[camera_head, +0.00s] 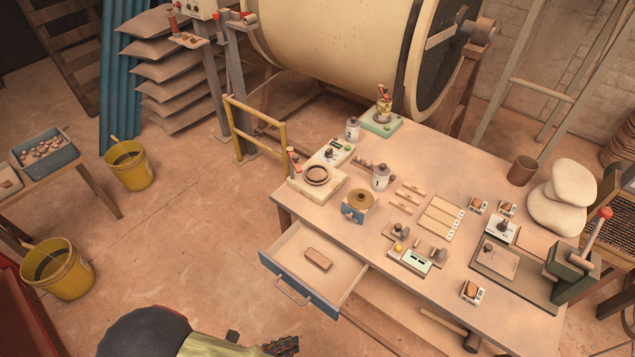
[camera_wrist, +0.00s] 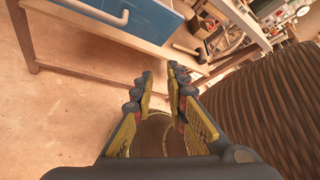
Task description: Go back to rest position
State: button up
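My gripper (camera_head: 284,346) shows at the bottom edge in the head view, in front of the table and below the open drawer (camera_head: 290,279). In the wrist view my gripper (camera_wrist: 160,82) has its two fingers apart. The drawer is pulled out and holds a small brown block (camera_head: 319,259).
The worktable (camera_head: 385,235) carries several small devices, blocks and jars. A hammer (camera_head: 463,333) lies beneath it at right. Yellow buckets (camera_head: 58,270) and a yellow rail (camera_head: 256,118) stand at left. Clear floor (camera_head: 180,240) lies between buckets and table.

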jog(key=w+d+r+m+g+y, duration=0.2)
jog(key=d+r+m+g+y, duration=0.2)
jog(key=r+m, duration=0.7)
jog(key=w+d+r+m+g+y, duration=0.1)
jog(key=d+r+m+g+y, duration=0.3)
jog(key=r+m, duration=0.7)
jog(key=d+r+m+t+y, duration=0.3)
jog(key=d+r+m+t, duration=0.4)
jog(key=d+r, duration=1.2)
jog(key=r+m, duration=0.1)
jog(key=m, duration=0.2)
jog(key=shift+w+d, duration=0.25)
jog(key=shift+d, duration=0.05)
